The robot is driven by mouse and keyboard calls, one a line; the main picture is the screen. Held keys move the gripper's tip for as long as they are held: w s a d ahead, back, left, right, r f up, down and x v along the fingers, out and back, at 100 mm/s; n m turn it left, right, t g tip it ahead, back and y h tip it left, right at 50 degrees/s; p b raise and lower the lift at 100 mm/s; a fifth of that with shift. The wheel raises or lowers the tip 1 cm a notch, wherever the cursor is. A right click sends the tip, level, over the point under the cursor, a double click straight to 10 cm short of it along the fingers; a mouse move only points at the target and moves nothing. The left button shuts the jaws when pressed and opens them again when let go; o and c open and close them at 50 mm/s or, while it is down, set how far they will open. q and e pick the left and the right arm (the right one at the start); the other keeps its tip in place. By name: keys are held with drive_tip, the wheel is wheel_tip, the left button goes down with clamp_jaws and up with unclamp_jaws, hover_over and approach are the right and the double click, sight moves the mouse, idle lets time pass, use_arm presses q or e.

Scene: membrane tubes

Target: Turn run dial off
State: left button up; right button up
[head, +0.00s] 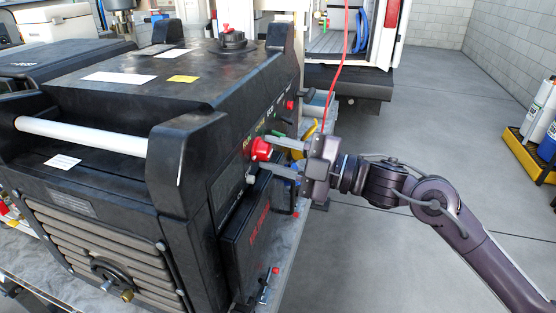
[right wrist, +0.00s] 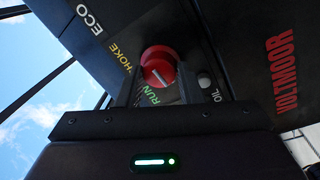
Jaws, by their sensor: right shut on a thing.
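The run dial is a red round knob (head: 261,149) on the side panel of a black generator (head: 130,95). In the right wrist view the red dial (right wrist: 158,66) sits between my two finger ends, beside a green "RUN" label, with a pale mark across its face. My right gripper (head: 267,153) comes in from the right and is shut on the dial, one finger above and one below in the head view. The fingers partly hide the dial's sides. My left gripper is not in view.
"ECO", "CHOKE" and "OIL" labels and a small grey button (right wrist: 205,82) lie near the dial. Another red knob (head: 291,105) is farther along the panel. The generator stands on a grey bench (head: 285,250). The floor at right is mostly clear.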

idle(0.4)
drive_tip(key=o, duration=1)
drive_tip(key=shift+c, duration=0.2)
drive_tip(key=b+v, duration=0.2)
drive_tip(key=v, duration=0.5)
drive_tip(key=shift+s+d, duration=0.15)
drive_tip(key=shift+d, duration=0.2)
